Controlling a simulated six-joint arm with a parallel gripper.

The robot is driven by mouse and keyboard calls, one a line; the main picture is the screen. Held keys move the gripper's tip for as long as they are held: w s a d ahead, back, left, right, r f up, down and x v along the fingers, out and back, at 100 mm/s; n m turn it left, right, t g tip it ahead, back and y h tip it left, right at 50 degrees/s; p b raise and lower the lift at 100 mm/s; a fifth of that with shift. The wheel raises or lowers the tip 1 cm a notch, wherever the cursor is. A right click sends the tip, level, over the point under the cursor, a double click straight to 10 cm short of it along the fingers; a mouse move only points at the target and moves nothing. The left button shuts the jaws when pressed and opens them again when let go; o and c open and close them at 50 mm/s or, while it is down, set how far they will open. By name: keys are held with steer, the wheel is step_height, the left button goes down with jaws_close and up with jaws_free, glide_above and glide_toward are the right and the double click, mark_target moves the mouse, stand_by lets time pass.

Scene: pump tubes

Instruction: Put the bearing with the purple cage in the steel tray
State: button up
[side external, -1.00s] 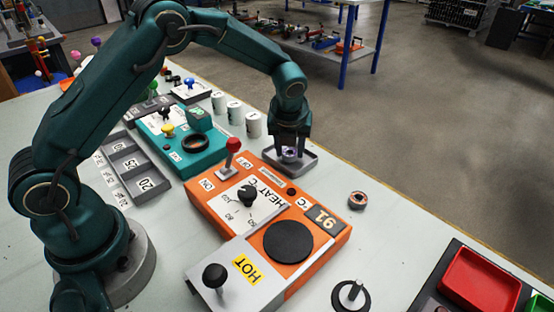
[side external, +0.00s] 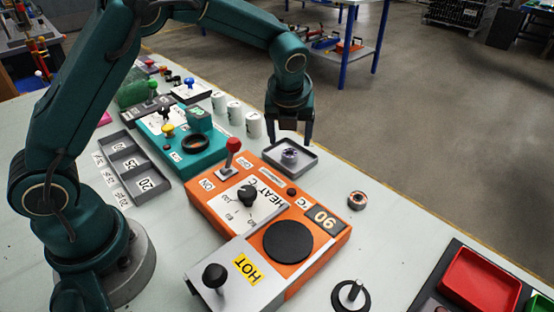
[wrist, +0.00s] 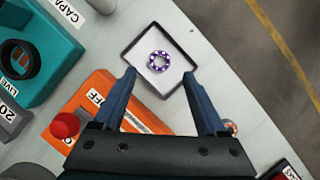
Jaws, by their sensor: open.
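The bearing with the purple cage (wrist: 159,62) lies flat inside the steel tray (wrist: 184,45), near its middle, in the wrist view. In the side view the bearing (side external: 289,156) also sits on the floor of the tray (side external: 271,164), apart from the walls. My gripper (side external: 291,138) is open and empty above the tray. In the wrist view its two fingertips (wrist: 159,72) are spread wide, with nothing between them touching the bearing.
An orange heater (side external: 215,190) with a red-knobbed lever (side external: 233,146) stands beside the tray. Another bearing with an orange-brown cage (side external: 357,200) lies on the bench to the right. White cups (side external: 253,125) stand to the left. Bench around the loose bearing is clear.

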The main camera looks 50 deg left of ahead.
steer(key=s+r+n+h, duration=0.2)
steer(key=s+r+n, duration=1)
steer(key=n, duration=0.1)
steer(key=s+d+f+n+t+h, duration=0.1)
steer(key=s+f+n+t, duration=0.1)
steer(key=s+n, duration=0.9)
steer(key=n, duration=0.3)
steer(key=shift+d+f+n, duration=0.15)
steer(key=shift+d+n, duration=0.2)
steer(key=shift+n, duration=0.05)
steer(key=shift+c, duration=0.2)
